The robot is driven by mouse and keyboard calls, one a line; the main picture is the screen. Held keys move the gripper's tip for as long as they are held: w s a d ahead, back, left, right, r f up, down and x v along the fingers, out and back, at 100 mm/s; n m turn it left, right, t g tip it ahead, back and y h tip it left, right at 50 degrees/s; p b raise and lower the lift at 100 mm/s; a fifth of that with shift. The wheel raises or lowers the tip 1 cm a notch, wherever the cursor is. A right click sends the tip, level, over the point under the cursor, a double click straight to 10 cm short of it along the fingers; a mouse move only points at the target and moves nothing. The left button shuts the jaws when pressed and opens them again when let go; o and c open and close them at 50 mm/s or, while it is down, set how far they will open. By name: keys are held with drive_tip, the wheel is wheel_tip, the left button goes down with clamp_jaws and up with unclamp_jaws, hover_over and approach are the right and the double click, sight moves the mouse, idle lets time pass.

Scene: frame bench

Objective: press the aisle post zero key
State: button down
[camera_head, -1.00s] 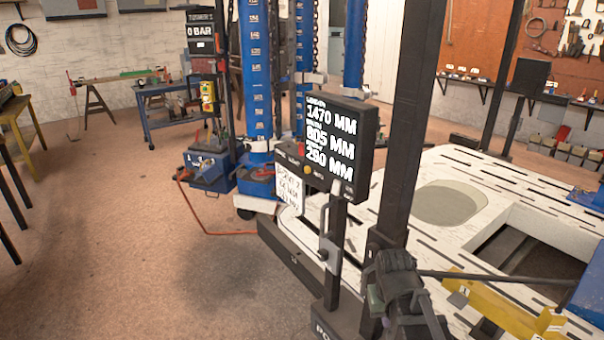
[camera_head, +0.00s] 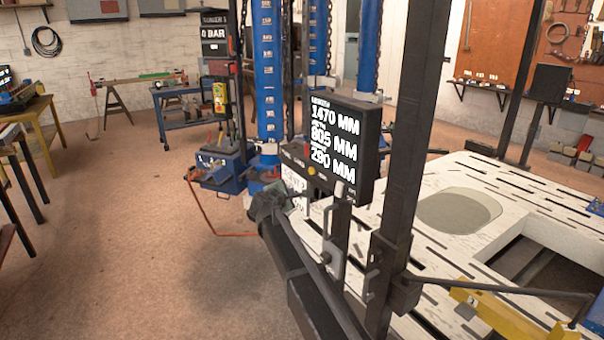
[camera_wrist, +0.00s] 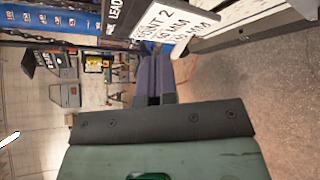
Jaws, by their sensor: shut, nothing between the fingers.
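The aisle post carries a black display (camera_head: 340,145) reading 1470 MM, 805 MM and 290 MM. Below it is a dark key strip (camera_head: 297,160) with small labels and a yellow key (camera_head: 311,171). The lettering is too small to tell which key is zero. My gripper (camera_head: 262,198) is left of and below the strip, beside a white card (camera_head: 297,190) that it partly overlaps. In the wrist view, my gripper's fingers (camera_wrist: 153,66) are shut and empty, pointing past the card (camera_wrist: 170,24). A "LEAD" label (camera_wrist: 113,14) shows at the top; no zero key is identifiable there.
A dark upright (camera_head: 405,150) stands right of the display. The white slotted bench (camera_head: 475,170) with an opening lies behind and right. A yellow bar (camera_head: 510,318) is at lower right. Blue columns (camera_head: 268,80) stand behind; open floor lies left.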

sight(312, 171)
drive_tip(key=a+r+n, duration=0.1)
drive_tip(key=n, duration=0.1)
drive_tip(key=w+a+n+t+y, duration=0.1)
drive_tip(key=n, duration=0.1)
drive_tip(key=w+a+r+n+t+y, duration=0.1)
drive_tip(key=n, duration=0.1)
drive_tip(key=shift+w+a+r, duration=0.25)
drive_tip(key=shift+a+r, duration=0.05)
drive_tip(key=shift+a, duration=0.05)
drive_tip(key=w+d, duration=0.5)
drive_tip(key=d, duration=0.2)
drive_tip(key=shift+w+d, duration=0.1)
drive_tip(key=shift+w, duration=0.05)
idle(1.6)
drive_tip(key=shift+w+d, duration=0.2)
drive_tip(key=shift+d, duration=0.15)
